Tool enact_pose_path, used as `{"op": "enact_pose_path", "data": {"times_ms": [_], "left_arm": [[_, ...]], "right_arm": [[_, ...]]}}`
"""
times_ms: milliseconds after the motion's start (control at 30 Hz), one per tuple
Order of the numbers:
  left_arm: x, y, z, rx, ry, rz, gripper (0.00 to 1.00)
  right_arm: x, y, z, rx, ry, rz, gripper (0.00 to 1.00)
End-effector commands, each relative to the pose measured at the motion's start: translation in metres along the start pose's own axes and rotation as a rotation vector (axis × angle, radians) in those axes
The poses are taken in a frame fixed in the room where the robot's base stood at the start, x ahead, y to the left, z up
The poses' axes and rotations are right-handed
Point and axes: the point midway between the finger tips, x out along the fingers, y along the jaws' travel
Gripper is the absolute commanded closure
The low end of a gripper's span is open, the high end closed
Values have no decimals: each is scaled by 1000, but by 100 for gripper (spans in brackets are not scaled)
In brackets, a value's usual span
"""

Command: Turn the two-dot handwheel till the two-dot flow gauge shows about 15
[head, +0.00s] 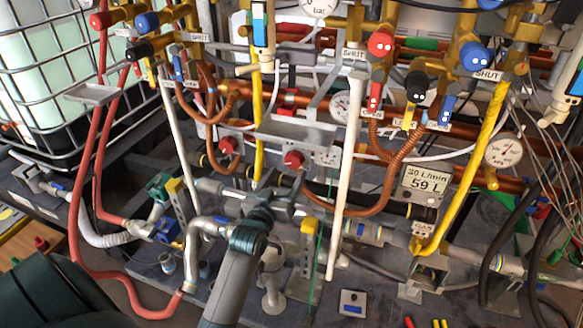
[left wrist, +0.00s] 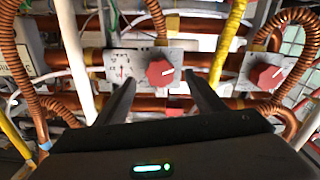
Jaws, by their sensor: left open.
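Red knobs stand on small panels behind the pipes: a left one (head: 228,145) and a right one (head: 293,160) with a printed scale beside it. My left gripper (head: 282,190) is open and empty, in front of and just below the right knob. In the left wrist view that knob (left wrist: 160,73) shows between and beyond the fingers (left wrist: 160,90), apart from them. Higher up are a red handwheel (head: 380,43), a black one (head: 417,85) and a blue one (head: 473,55). A digital flow gauge (head: 427,183) reads 20 L/min and 59 L.
White pipes (head: 347,170) and yellow pipes (head: 259,120) stand close around the gripper. A second handwheel group (head: 147,22) is at upper left. Copper coils, hoses and a round dial (head: 502,150) crowd the right. A caged tank (head: 60,80) stands at left.

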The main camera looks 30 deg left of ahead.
Motion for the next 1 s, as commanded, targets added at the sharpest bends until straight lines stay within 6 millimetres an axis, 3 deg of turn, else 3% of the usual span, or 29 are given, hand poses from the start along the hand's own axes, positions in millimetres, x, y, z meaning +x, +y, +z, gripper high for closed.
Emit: {"op": "enact_pose_path", "data": {"times_ms": [100, 300, 767, 933, 1000], "left_arm": [[21, 0, 0, -1, 1, 0, 37], [43, 0, 0, 0, 1, 1, 37], [51, 0, 0, 0, 0, 0, 37], [51, 0, 0, -1, 0, 0, 78], [51, 0, 0, -1, 0, 0, 78]], "right_arm": [[1, -2, -1, 0, 10, -4, 69], [2, -4, -4, 1, 27, -10, 69], [2, -4, -4, -2, 32, -12, 69], [2, -4, -4, -2, 31, -13, 69], [2, -4, -4, -2, 30, -13, 69]]}}
